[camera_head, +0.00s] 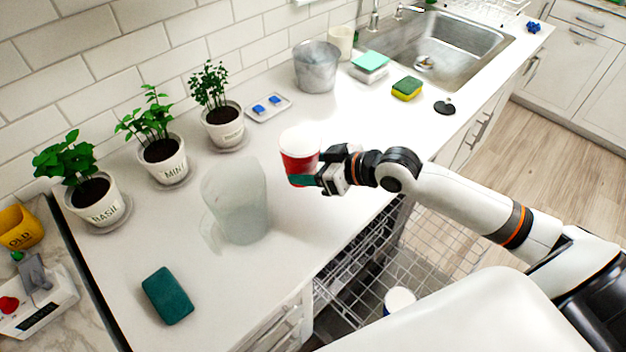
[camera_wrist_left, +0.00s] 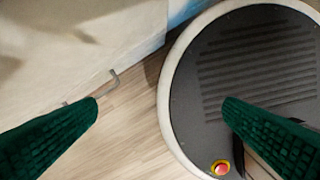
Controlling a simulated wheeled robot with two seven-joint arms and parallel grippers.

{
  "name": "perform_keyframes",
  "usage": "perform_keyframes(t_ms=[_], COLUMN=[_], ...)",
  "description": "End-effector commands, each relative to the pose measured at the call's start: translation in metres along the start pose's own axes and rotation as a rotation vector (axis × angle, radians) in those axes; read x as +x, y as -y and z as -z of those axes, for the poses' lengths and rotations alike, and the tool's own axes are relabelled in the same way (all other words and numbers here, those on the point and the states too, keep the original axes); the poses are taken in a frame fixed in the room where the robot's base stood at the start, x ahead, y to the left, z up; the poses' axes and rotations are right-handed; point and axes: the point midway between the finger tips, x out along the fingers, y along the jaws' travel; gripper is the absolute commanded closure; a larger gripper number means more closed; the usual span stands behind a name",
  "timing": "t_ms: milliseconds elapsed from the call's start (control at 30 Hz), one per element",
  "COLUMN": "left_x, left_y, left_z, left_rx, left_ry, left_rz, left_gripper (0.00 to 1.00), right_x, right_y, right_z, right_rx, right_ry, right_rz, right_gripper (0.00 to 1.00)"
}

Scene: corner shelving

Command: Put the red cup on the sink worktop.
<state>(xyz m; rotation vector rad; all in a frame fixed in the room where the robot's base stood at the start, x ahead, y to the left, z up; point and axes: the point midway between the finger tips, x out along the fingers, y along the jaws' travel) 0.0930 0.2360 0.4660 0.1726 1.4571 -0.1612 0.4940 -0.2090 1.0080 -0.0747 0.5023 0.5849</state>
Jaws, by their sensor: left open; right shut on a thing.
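The red cup (camera_head: 299,163) with a white upper part is in the middle of the head view, over the white sink worktop (camera_head: 245,290). My right gripper (camera_head: 306,181) is shut on the red cup, its fingers around the cup's lower part. I cannot tell whether the cup's base touches the worktop. My left gripper (camera_wrist_left: 160,105) shows only in the left wrist view. Its two green fingers are wide apart with nothing between them, above the floor and my round base.
A frosted container (camera_head: 236,200) stands just left of the cup. Potted herbs (camera_head: 160,155) line the wall. A green sponge (camera_head: 168,295) lies in front. A metal bucket (camera_head: 317,68) and the sink (camera_head: 430,45) are behind. An open dishwasher rack (camera_head: 400,265) is below the worktop edge.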

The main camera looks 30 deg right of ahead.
Motion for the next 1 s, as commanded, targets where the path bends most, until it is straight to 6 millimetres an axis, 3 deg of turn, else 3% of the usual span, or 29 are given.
perform_keyframes(t_ms=[433, 800, 833, 933, 1000], left_x=[-0.005, -0.002, -0.003, -0.003, -0.003], left_y=[0.004, 0.004, 0.004, 0.004, 0.004], left_z=[0.008, 0.01, 0.01, 0.01, 0.01], left_rx=[-0.001, -0.001, -0.001, -0.001, -0.001], left_ry=[-0.013, -0.016, -0.016, -0.016, -0.016], left_rz=[0.005, 0.005, 0.005, 0.005, 0.005], left_gripper=[0.09, 0.09, 0.09, 0.09, 0.09], right_x=[0.023, 0.025, 0.025, 0.025, 0.025], right_y=[0.004, 0.004, 0.004, 0.004, 0.004], right_z=[0.043, 0.047, 0.046, 0.046, 0.046], right_rx=[0.001, -0.001, -0.001, -0.001, -0.001], right_ry=[-0.002, 0.0, 0.001, 0.0, 0.0], right_rz=[0.001, 0.001, 0.001, 0.001, 0.001], right_gripper=[0.63, 0.63, 0.34, 0.17, 0.16])
